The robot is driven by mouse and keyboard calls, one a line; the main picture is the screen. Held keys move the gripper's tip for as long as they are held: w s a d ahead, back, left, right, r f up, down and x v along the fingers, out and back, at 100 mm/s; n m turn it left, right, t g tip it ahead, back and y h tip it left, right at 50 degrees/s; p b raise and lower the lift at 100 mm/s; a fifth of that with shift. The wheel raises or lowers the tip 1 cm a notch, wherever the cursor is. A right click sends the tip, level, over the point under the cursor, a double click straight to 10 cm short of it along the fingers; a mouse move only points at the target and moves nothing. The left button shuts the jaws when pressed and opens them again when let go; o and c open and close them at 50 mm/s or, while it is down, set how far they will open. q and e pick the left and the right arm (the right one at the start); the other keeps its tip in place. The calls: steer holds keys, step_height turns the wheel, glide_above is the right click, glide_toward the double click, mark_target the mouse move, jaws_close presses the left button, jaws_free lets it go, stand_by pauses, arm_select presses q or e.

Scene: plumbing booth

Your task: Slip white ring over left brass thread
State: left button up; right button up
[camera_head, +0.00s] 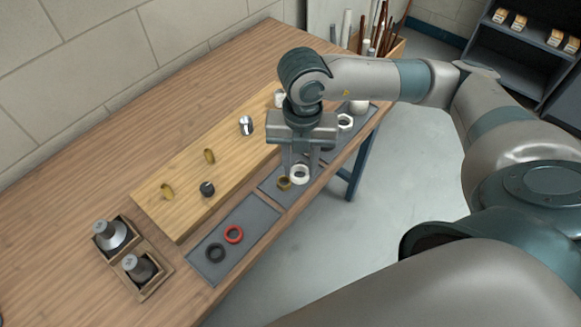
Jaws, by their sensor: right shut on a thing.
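My right gripper (300,172) points down over the middle grey tray (268,190) at the board's front edge. Its two fingers are shut on the white ring (299,180), one on each side. The ring is low over the tray; I cannot tell if it touches it. A brass nut-like ring (284,184) is just left of it. The left brass thread (167,192) stands on the pale wooden board (184,218), well to the left of the gripper. A second brass thread (209,156) stands farther right on the board. My left gripper is out of view.
A dark fitting (207,189) and a chrome fitting (246,126) also stand on the board. A near tray holds a red ring (234,234) and a black ring (215,253). A white nut (345,122) lies at the right.

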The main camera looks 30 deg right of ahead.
stand_by(0.7)
steer(key=n, duration=0.6)
steer(key=w+a+n, duration=0.1)
steer(key=n, duration=0.3)
steer(key=shift+r+b, duration=0.25)
steer(key=shift+b, duration=0.05)
steer(key=w+a+n, duration=0.1)
steer(key=n, duration=1)
steer(key=a+r+n+b, duration=0.1)
steer(key=n, duration=1)
steer(key=w+a+n, duration=0.1)
steer(key=n, duration=0.9)
steer(key=shift+w+r+n+b, duration=0.35)
steer(key=shift+n+b, duration=0.05)
